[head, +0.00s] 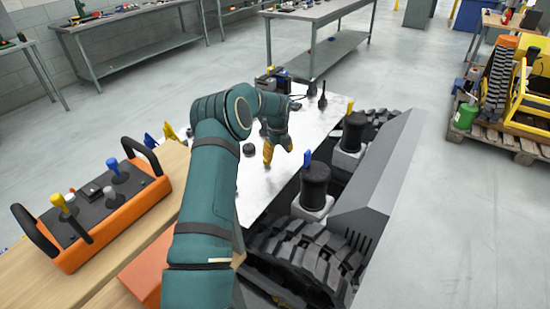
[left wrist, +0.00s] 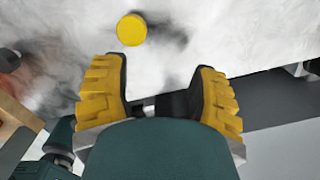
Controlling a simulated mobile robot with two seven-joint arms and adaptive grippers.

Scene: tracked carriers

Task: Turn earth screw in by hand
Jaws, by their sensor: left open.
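My left gripper (head: 278,152) is over the bright metal plate (head: 310,134), with its yellow-padded fingers pointing down. In the left wrist view the two fingers (left wrist: 160,64) stand apart with nothing between them. A round yellow cap (left wrist: 131,30) lies just beyond the left finger's tip, apart from both fingers. I cannot tell whether this cap is the earth screw. In the head view a small dark round knob (head: 249,149) sits on the plate left of the gripper. No screw shows clearly, and my arm hides part of the plate. My right gripper is not in view.
Black capped posts (head: 314,186) and a dark tracked wheel (head: 305,255) stand right of the plate. A grey sloped cover (head: 380,175) rises beside them. An orange control box (head: 100,205) with levers sits at left. Dark parts (head: 272,82) stand at the plate's far end.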

